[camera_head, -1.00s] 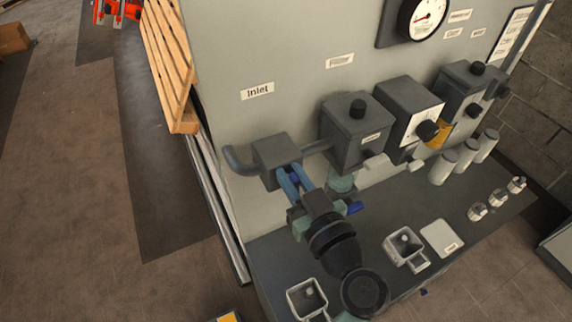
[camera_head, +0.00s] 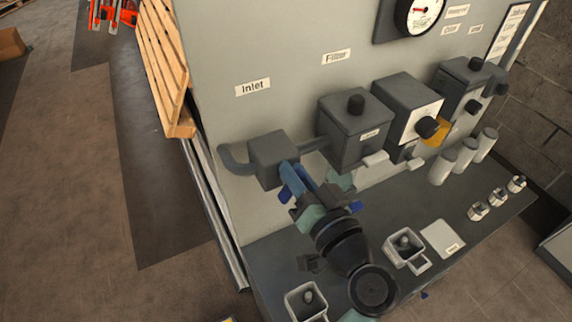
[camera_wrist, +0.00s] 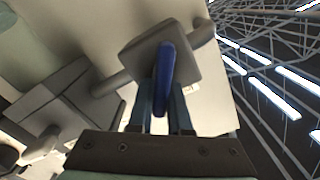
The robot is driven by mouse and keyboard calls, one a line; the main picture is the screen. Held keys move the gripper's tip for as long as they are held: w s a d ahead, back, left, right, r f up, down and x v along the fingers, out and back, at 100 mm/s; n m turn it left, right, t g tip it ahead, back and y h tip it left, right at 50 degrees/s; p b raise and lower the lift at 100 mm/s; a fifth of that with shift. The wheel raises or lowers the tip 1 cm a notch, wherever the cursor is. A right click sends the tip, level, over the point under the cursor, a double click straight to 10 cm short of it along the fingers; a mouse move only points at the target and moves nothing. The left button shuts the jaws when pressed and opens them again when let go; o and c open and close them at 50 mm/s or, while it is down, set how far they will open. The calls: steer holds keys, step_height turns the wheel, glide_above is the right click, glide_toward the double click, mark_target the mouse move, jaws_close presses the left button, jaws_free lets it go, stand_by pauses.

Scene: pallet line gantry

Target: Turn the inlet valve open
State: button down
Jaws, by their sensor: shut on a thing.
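The inlet valve is a grey box (camera_head: 272,158) on a pipe under the "Inlet" label (camera_head: 252,87) on the grey panel. Its blue lever handle (camera_wrist: 165,72) shows in the wrist view, sticking out of the box toward my gripper and lying at an angle across the pipe line. My gripper (camera_head: 290,178) is at the front of the valve box, its blue fingers shut on the handle. In the wrist view the fingers (camera_wrist: 162,112) flank the handle's lower end. In the head view the fingers hide the handle.
The filter box (camera_head: 355,130) and other dark boxes with knobs sit to the right on the panel. The bench (camera_head: 400,205) below holds a square cup (camera_head: 305,300), another cup (camera_head: 405,250) and several white cylinders. A wooden pallet (camera_head: 165,65) stands at left.

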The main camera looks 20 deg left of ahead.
steer(key=m, duration=0.3)
steer(key=f+m+p, duration=0.1)
steer(key=m, duration=0.3)
steer(key=m+p, duration=0.1)
steer(key=m, duration=0.3)
steer(key=shift+w+d+f, duration=0.3)
steer(key=shift+w, duration=0.05)
stand_by(0.4)
steer(key=c, duration=0.9)
jaws_free()
steer(key=shift+o, duration=0.2)
steer(key=shift+d, duration=0.1)
steer(key=b+v, duration=0.4)
steer(key=v, duration=0.8)
steer(key=shift+s+d, duration=0.25)
steer(key=shift+s, duration=0.1)
